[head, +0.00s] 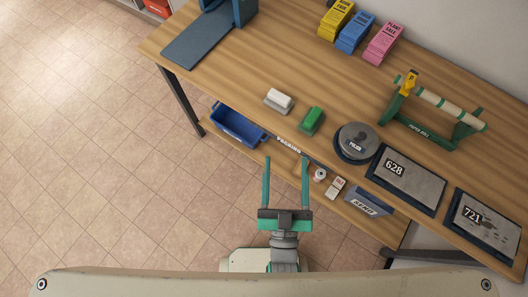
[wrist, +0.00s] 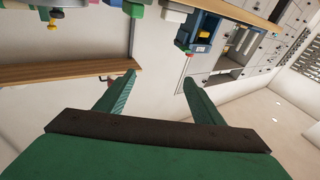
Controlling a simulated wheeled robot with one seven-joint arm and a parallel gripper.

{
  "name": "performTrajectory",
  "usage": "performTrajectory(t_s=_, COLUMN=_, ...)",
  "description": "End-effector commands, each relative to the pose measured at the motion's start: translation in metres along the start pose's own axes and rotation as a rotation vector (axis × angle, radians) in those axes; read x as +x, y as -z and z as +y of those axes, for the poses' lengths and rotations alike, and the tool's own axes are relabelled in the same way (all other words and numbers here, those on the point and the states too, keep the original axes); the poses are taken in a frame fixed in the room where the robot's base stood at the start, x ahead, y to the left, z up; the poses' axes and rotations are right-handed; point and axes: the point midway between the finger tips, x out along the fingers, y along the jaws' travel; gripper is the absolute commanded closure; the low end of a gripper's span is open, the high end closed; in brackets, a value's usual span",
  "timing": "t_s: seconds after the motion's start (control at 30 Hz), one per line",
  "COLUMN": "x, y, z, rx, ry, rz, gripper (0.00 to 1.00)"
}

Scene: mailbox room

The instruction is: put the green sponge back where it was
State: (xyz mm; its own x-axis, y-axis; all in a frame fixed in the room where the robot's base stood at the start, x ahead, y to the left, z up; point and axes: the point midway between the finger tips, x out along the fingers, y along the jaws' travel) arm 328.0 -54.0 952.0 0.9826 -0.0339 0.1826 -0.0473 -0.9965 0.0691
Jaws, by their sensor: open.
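The green sponge (head: 312,119) appears to be the green block on the wooden table, near its front edge. A white block (head: 279,98) of similar size sits just left of it on a grey base. My gripper (head: 286,170) is open and empty in front of the table's front edge, apart from the sponge. In the wrist view my gripper (wrist: 158,82) also shows open, with nothing between its green fingers. I cannot tell the sponge apart with certainty in the wrist view.
A round dark scale-like disc (head: 357,142), plates marked 628 (head: 407,188) and 721 (head: 490,222), and a green paper-roll holder (head: 455,130) stand to the right. A blue bin (head: 238,124) sits on the lower shelf. Coloured card stacks (head: 354,34) are at the back. The table's middle is clear.

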Motion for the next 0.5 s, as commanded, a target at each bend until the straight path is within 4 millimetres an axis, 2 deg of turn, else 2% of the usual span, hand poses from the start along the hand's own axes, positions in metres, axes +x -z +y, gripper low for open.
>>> performTrajectory(t_s=0.03, x=-0.02, y=-0.013, z=-0.009, rx=0.009, ry=0.01, rz=-0.075, gripper=0.38)
performTrajectory(t_s=0.2, x=-0.073, y=-0.044, z=-0.036, rx=0.039, ry=0.035, rz=-0.278, gripper=0.38)
performTrajectory(t_s=0.33, x=-0.1, y=-0.055, z=-0.049, rx=0.057, ry=0.044, rz=-0.373, gripper=0.38)
performTrajectory(t_s=0.5, x=-0.113, y=-0.06, z=-0.055, rx=0.066, ry=0.047, rz=-0.418, gripper=0.38)
